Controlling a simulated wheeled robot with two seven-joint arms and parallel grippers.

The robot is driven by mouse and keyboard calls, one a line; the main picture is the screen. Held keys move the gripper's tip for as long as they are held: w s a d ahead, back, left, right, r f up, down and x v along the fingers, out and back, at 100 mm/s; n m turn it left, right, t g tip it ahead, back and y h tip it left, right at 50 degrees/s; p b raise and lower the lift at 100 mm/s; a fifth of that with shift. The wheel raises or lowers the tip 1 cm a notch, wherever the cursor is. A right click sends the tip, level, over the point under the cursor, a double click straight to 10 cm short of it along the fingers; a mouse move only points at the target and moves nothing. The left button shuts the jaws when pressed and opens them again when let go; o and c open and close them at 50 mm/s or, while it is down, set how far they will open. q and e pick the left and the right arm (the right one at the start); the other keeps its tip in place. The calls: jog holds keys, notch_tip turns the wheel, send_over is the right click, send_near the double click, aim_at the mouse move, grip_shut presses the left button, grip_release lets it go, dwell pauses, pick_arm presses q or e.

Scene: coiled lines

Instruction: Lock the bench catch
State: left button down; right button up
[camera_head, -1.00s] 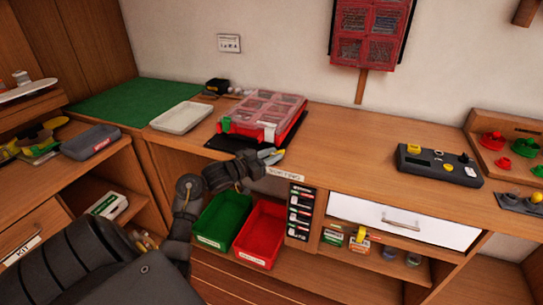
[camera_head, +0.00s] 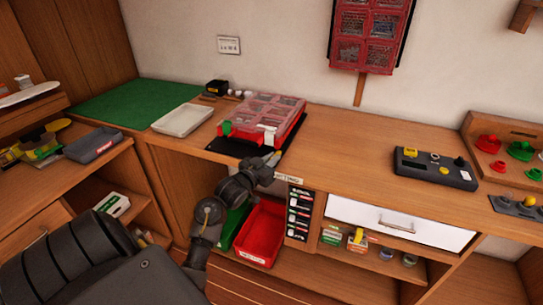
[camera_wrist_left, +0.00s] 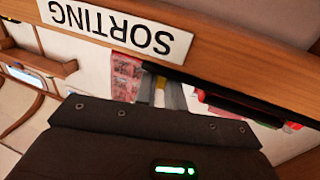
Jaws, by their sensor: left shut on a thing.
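A red case (camera_head: 262,112) with a clear, divided lid lies on a black mat (camera_head: 232,146) at the bench's front edge. A green catch (camera_head: 226,128) shows at its front left and a white catch (camera_head: 270,135) at its front right. My left gripper (camera_head: 273,158) is at the bench edge just below the white catch. In the left wrist view its grey fingers (camera_wrist_left: 160,94) are closed together with a narrow pale yellow piece between them. The fingers hide the contact, so its link to the white catch is unclear. My right gripper is out of view.
The SORTING label (camera_wrist_left: 118,28) on the bench edge is close to my left gripper. Red bin (camera_head: 262,232) and partly hidden green bin (camera_head: 232,222) are below. A pale tray (camera_head: 183,120) stands left; bench top right of the case is clear up to a grey control box (camera_head: 434,168).

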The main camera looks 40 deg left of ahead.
pick_arm(q)
jog(key=shift+d+n+y, duration=0.15)
jog(key=shift+n+y, duration=0.55)
jog(key=shift+y, duration=0.4)
jog(key=shift+n+g+y+p, duration=0.35)
jog(key=shift+n+y, duration=0.25)
jog(key=shift+y, duration=0.6)
jog(key=c, duration=1.5)
grip_release()
